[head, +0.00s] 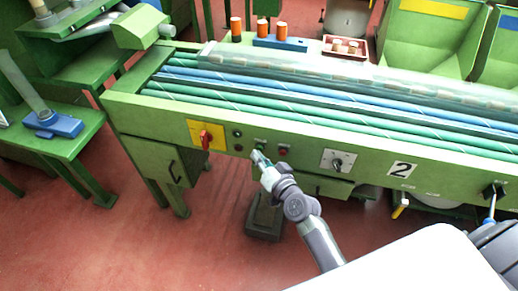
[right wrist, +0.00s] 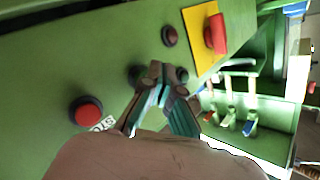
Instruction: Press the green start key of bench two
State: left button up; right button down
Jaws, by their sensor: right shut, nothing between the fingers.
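Bench two (head: 436,176) is the long green bench with the "2" plate (head: 402,169) on its front. My right gripper (head: 257,156) is shut and empty, with its tips at the control panel, just below the small green start key (head: 261,147). In the right wrist view the tips of my right gripper (right wrist: 160,72) are close to the panel and cover part of the key area, so I cannot tell whether they touch the key. The red stop button (head: 283,151) is to the right of the green key; it also shows in the right wrist view (right wrist: 88,110).
A red switch on a yellow plate (head: 193,131) is left of the keys, with small dark buttons (head: 238,133) between. A rotary knob (head: 337,162) is to the right. A drawer (head: 325,187) and a dark pedestal (head: 265,218) are below. The red floor in front is mostly clear.

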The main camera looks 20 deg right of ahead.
jog(key=shift+w+d, duration=0.3)
jog(key=shift+w, duration=0.1)
dwell(0.3)
jog(key=shift+s+a, duration=0.1)
jog(key=shift+s, duration=0.05)
jog(key=shift+s+a, duration=0.4)
jog(key=shift+s, duration=0.2)
jog(key=s+a, duration=0.1)
jog(key=s+a+p, duration=0.1)
jog(key=s, duration=0.2)
jog(key=shift+s+a+p, duration=0.1)
jog(key=shift+a+p, duration=0.3)
dwell(0.8)
